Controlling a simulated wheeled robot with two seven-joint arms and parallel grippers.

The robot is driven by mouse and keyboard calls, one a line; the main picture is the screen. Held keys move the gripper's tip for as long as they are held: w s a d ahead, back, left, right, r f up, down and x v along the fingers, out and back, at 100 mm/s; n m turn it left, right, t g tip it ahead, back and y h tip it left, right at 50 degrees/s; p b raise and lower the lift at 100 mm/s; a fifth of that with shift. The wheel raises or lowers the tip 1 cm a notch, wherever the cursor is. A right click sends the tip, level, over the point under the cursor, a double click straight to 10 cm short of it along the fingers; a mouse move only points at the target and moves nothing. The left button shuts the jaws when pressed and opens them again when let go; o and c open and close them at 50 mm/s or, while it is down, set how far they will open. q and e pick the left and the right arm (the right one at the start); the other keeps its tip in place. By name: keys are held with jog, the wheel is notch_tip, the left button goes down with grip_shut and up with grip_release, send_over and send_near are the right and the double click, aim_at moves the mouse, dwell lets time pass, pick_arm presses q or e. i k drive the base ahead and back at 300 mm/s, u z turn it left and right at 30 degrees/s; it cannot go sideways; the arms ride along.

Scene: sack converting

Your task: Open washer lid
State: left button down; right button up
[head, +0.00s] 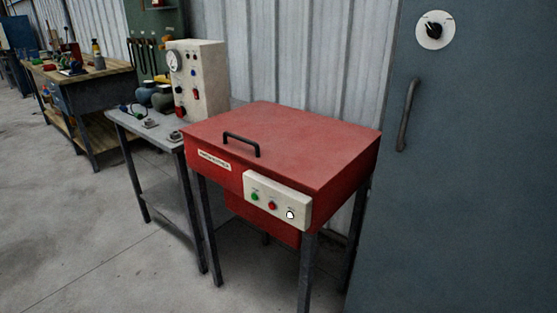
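The washer (264,208) is a red box on dark legs, standing in the middle of the head view. Its red lid (300,140) lies flat and closed on top. A black bar handle (241,143) sits on the lid near its front edge. A small white label (214,160) is left of the panel. Neither of my grippers shows in the head view.
A grey table (150,130) with a beige gauge box (198,80) stands close on the washer's left. A tall blue-grey cabinet (470,180) with a handle and dial is close on the right. A corrugated wall is behind. The floor (120,260) at front left is clear.

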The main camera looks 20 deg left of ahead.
aim_at(308, 150)
jog(key=u, duration=2.2)
jog(key=i, duration=2.35)
jog(key=z, duration=2.85)
